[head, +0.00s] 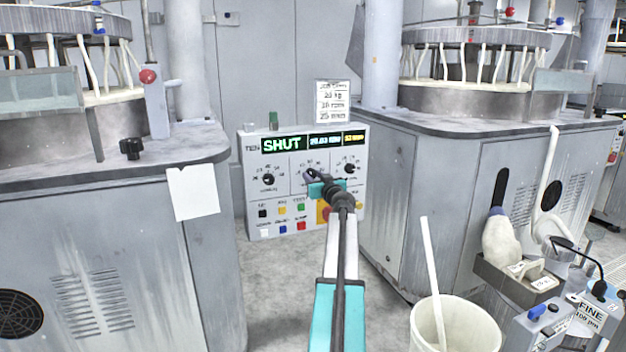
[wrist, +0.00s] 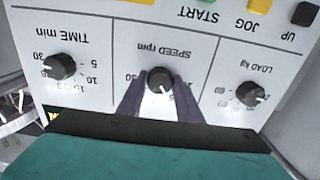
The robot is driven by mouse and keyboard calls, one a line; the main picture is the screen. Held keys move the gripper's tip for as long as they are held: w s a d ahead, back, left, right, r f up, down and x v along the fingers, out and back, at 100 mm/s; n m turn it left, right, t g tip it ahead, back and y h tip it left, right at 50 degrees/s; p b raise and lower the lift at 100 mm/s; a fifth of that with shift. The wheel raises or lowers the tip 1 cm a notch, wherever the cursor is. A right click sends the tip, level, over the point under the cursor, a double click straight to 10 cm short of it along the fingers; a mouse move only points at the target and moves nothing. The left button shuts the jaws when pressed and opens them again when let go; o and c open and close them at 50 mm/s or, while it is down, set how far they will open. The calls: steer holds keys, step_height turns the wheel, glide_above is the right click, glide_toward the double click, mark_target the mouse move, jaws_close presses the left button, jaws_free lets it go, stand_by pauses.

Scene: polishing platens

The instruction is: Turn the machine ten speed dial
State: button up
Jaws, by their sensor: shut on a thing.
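The machine ten control panel (head: 284,215) stands between two polishing machines, with "TEN" at its upper left and a green "SHUT" on its display (head: 283,143). In the wrist view the panel is upside down, and the speed dial (wrist: 159,78), a black knob under "SPEED rpm", is in the middle. My gripper (wrist: 158,88) is shut on the speed dial, one dark finger on each side. The dial's white mark points down in that picture, towards my gripper. In the head view my gripper (head: 312,177) covers the middle dial.
The load dial (wrist: 250,93) and time dial (wrist: 61,67) flank the speed dial closely. Coloured buttons (head: 282,228) sit below the dials. A white bucket (head: 455,325) with a stick stands at lower right. Machine cabinets (head: 100,250) rise on both sides, with open floor between.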

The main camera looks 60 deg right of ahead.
steer(key=m+b, duration=0.1)
steer(key=m, duration=0.4)
steer(key=shift+w+a, duration=0.1)
steer(key=shift+w, duration=0.05)
steer(key=m+p, duration=0.1)
steer(key=m, duration=0.5)
steer(key=shift+r, duration=0.2)
steer(key=m+p, duration=0.3)
steer(key=m, duration=0.3)
steer(key=shift+r+m, duration=0.1)
steer(key=shift+m, duration=0.2)
steer(key=m+p, duration=0.3)
steer(key=m, duration=0.2)
steer(key=o, duration=1)
steer(key=shift+o, duration=0.2)
